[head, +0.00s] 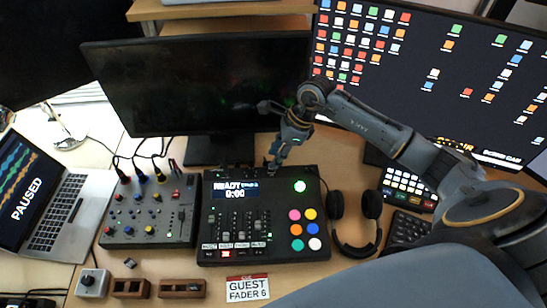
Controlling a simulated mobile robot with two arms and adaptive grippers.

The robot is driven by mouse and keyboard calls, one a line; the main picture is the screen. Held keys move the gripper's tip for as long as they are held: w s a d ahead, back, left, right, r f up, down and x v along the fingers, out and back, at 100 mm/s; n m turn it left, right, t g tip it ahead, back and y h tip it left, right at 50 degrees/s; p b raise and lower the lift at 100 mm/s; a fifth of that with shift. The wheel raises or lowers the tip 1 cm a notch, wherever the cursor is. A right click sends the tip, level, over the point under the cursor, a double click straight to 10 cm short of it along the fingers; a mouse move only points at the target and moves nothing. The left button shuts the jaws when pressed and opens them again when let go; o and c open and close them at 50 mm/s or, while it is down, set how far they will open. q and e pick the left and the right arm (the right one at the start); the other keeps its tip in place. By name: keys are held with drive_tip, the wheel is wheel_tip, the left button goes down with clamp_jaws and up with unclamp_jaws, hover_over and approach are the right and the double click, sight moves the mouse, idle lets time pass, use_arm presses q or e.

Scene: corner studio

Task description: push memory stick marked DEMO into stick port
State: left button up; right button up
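My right gripper (272,168) points down at the back edge of the black console (265,222), left of its lit green round button (299,186). Its fingertips are small and dark here; I cannot tell whether they are open, shut or holding anything. I cannot make out the memory stick marked DEMO or the stick port; the gripper covers part of the console's back edge. The console's screen (235,191) reads READY and 0:00. My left gripper is not in view.
A mixer (150,228) with cables stands left of the console, beside a laptop (45,215) reading PAUSED. Headphones (355,245) lie to the right. A dark monitor (200,85) stands behind. Wooden blocks (182,288) and a GUEST FADER 6 card (248,288) lie in front.

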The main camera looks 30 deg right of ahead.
drive_tip(key=v, duration=0.9)
drive_tip(key=shift+d+r, duration=0.15)
drive_tip(key=shift+r, duration=0.25)
drive_tip(key=shift+s, duration=0.1)
